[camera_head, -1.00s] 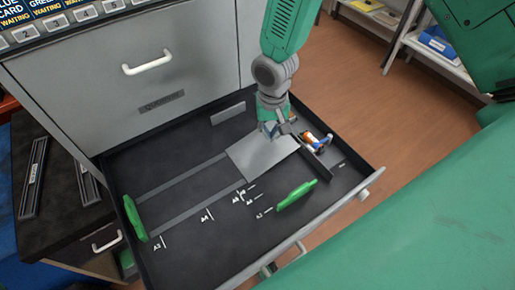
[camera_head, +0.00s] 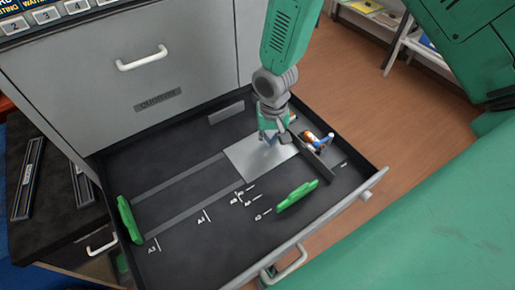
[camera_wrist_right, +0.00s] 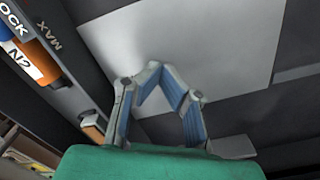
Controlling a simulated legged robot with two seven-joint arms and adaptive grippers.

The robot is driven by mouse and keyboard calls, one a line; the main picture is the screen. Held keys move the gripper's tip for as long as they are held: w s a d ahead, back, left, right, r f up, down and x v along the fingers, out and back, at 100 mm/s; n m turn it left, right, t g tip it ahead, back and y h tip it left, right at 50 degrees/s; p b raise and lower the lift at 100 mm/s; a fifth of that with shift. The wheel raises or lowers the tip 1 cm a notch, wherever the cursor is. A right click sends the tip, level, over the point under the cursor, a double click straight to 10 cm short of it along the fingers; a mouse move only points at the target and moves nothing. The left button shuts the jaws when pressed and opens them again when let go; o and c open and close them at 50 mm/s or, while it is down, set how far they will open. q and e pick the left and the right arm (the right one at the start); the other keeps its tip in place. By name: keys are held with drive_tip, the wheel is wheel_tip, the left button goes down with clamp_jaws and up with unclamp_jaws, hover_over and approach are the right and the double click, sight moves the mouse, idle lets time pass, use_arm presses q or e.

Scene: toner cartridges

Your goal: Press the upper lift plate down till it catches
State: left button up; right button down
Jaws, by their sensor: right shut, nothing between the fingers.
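The lift plate (camera_head: 245,160) is a flat pale grey sheet at the right end of two rails in an open black drawer (camera_head: 165,265). It also fills the upper middle of the right wrist view (camera_wrist_right: 205,40). My right gripper (camera_head: 269,140) points down over the plate's back part, its fingers shut and empty. In the wrist view its blue-padded fingers (camera_wrist_right: 158,72) appear against the plate; I cannot tell whether they touch it. Whether the plate has caught is not visible. My left gripper is not in view.
Green guides stand at the drawer's left (camera_head: 128,220) and front right (camera_head: 297,196). A dark bar and an orange, white and blue part (camera_head: 318,140) stand right of the plate. The grey cabinet front (camera_head: 110,85) rises behind. The drawer floor's left part is free.

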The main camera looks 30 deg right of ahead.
drive_tip(key=shift+d+f, duration=0.1)
drive_tip(key=shift+d, duration=0.45)
drive_tip(key=r+p, duration=0.3)
drive_tip(key=a+r+p, duration=0.1)
drive_tip(key=r, duration=0.1)
drive_tip(key=r+p, duration=0.3)
drive_tip(key=shift+d, duration=0.4)
use_arm(q)
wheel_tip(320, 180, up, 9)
drive_tip(key=p, duration=0.2)
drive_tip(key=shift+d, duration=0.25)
use_arm(e)
drive_tip(key=shift+a+r, duration=0.2)
drive_tip(key=shift+r, duration=0.8)
drive_tip(key=shift+d, duration=0.1)
